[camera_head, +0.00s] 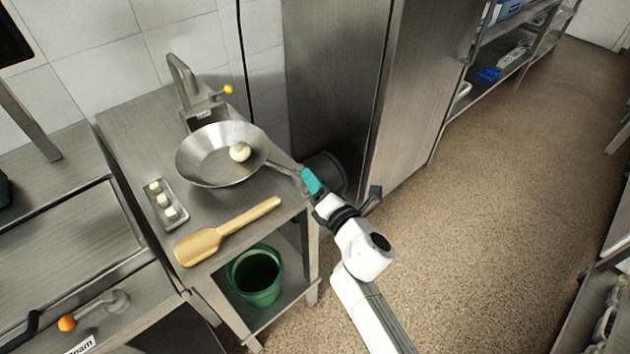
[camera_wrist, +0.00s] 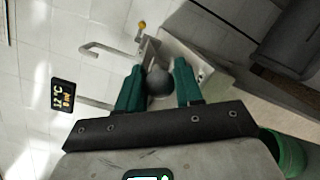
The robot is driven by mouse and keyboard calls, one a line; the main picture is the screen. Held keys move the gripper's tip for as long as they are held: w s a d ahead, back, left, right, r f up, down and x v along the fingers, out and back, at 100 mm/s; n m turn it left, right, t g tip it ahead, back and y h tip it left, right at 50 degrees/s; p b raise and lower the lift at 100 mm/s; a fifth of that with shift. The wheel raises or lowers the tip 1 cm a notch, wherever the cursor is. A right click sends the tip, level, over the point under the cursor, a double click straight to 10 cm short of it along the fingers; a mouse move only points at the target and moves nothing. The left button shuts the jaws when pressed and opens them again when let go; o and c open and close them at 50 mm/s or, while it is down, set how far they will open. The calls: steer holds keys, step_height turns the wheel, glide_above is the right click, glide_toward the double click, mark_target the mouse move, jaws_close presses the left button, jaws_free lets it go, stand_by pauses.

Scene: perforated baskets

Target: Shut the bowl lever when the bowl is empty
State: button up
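The wide metal bowl (camera_head: 205,165) sits above the steel table, with one pale round ball (camera_head: 240,152) inside. A metal bar (camera_head: 284,165) runs from the bowl's right side to my gripper (camera_head: 305,178). In the wrist view a dark grey round knob (camera_wrist: 158,83) fills the gap between the teal fingers of my gripper (camera_wrist: 158,75), which look closed on its sides. My fingers hide where the bar ends. A small yellow knob (camera_head: 229,89) is on the metal stand behind the bowl. It also shows in the wrist view (camera_wrist: 141,25). The bowl's inside is not visible there.
A small tray (camera_head: 163,213) with several pale pieces and a wooden paddle (camera_head: 225,231) lie on the steel table (camera_head: 130,135). A green bucket (camera_head: 240,272) stands on the lower shelf. A tall steel cabinet (camera_head: 335,80) is behind my gripper. The floor at right is clear.

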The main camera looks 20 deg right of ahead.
steer(key=c, duration=0.6)
steer(key=shift+a+f+h+b, duration=0.1)
steer(key=shift+f+h+b, duration=0.15)
steer(key=shift+b, duration=0.5)
steer(key=shift+a+f+m+h+b, duration=0.15)
steer(key=shift+m+h+b, duration=0.35)
steer(key=shift+b, duration=0.75)
steer(key=m+h+b, duration=0.1)
steer(key=h+b, duration=0.1)
steer(key=b, duration=0.2)
steer(key=shift+a, duration=0.4)
steer(key=m+h+b, duration=0.1)
steer(key=h+b, duration=0.1)
steer(key=a+m+h+b, duration=0.1)
steer(key=m+h+b, duration=0.1)
steer(key=b, duration=0.1)
steer(key=shift+a+g+h, duration=0.15)
steer(key=shift+g+h, duration=0.1)
steer(key=shift+g, duration=0.15)
steer(key=shift+w+a+r+m+g+h+b, duration=0.1)
steer(key=shift+a+m+g+h+b, duration=0.3)
steer(key=shift+m+h, duration=0.35)
steer(key=shift+a+r+m+g+h+b, duration=0.15)
steer(key=shift+m+g+h+b, duration=0.35)
steer(key=shift+h, duration=0.5)
steer(key=shift+w+a+r+m+g+h+b, duration=0.1)
steer(key=shift+a+m+g+h+b, duration=0.25)
steer(key=shift+m+g+h, duration=0.4)
steer(key=shift+h, duration=0.3)
steer(key=shift+t, duration=0.25)
